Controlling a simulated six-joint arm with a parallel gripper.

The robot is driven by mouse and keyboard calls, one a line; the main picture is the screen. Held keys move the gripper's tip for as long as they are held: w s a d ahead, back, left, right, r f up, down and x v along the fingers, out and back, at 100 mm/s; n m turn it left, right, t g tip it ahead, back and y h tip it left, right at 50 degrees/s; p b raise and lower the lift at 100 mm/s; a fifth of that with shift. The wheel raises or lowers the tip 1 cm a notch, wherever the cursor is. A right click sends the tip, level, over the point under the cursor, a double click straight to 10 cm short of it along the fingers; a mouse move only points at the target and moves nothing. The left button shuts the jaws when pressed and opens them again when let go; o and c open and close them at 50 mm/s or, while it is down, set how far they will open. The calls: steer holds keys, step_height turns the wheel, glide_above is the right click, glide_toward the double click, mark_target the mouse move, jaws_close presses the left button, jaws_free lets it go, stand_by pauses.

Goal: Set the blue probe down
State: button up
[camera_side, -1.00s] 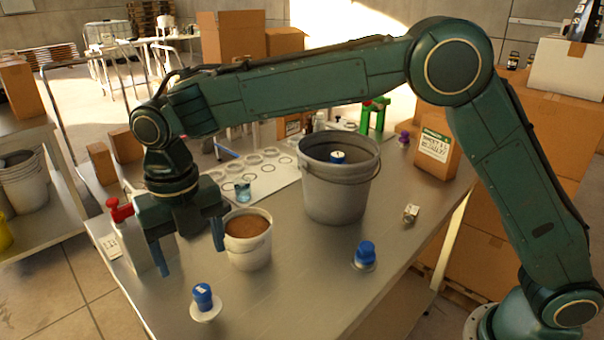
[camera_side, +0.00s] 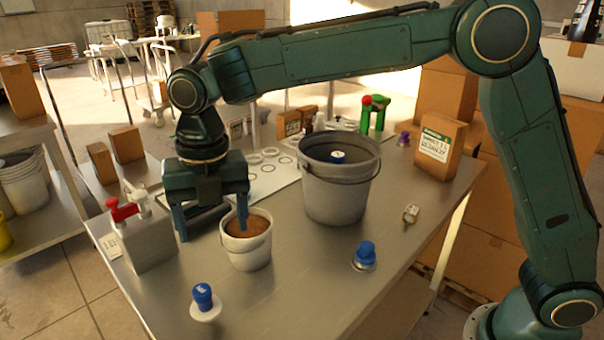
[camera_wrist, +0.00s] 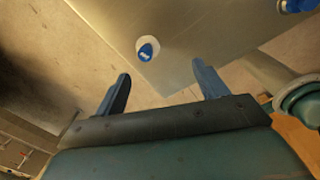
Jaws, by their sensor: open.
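A blue-topped piece (camera_side: 203,297) stands upright on a white disc at the table's front left; it also shows in the wrist view (camera_wrist: 146,52). Another blue-topped piece (camera_side: 365,254) stands right of the middle, and a third blue top (camera_side: 338,157) shows inside the grey bucket (camera_side: 333,200). I cannot tell which is the blue probe. My gripper (camera_side: 212,226) is open and empty, pointing down over the table's left part. Its right finger is by the white pot (camera_side: 249,256) of brown material; contact is unclear. In the wrist view, my fingers (camera_wrist: 161,76) are wide apart.
A small metal piece (camera_side: 411,213) and a cardboard box (camera_side: 440,147) are at right. The table's front middle is clear.

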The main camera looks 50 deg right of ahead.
steer(key=s+d+r+m+t, duration=0.1)
steer(key=s+d+r+m, duration=0.35)
steer(key=d+m, duration=0.3)
steer(key=s+d+r+m+t, duration=0.1)
steer(key=s+d+r+m, duration=0.35)
steer(key=d+m, duration=0.35)
steer(key=s+d+f+m+t, duration=0.1)
steer(key=s+d+f+m, duration=0.1)
steer(key=s+d+m, duration=0.3)
steer(key=s+d+f+m+t, duration=0.2)
steer(key=s+d+m, duration=0.4)
steer(key=s+m, duration=0.4)
steer(key=shift+s+f, duration=0.4)
steer(key=shift+s, duration=0.25)
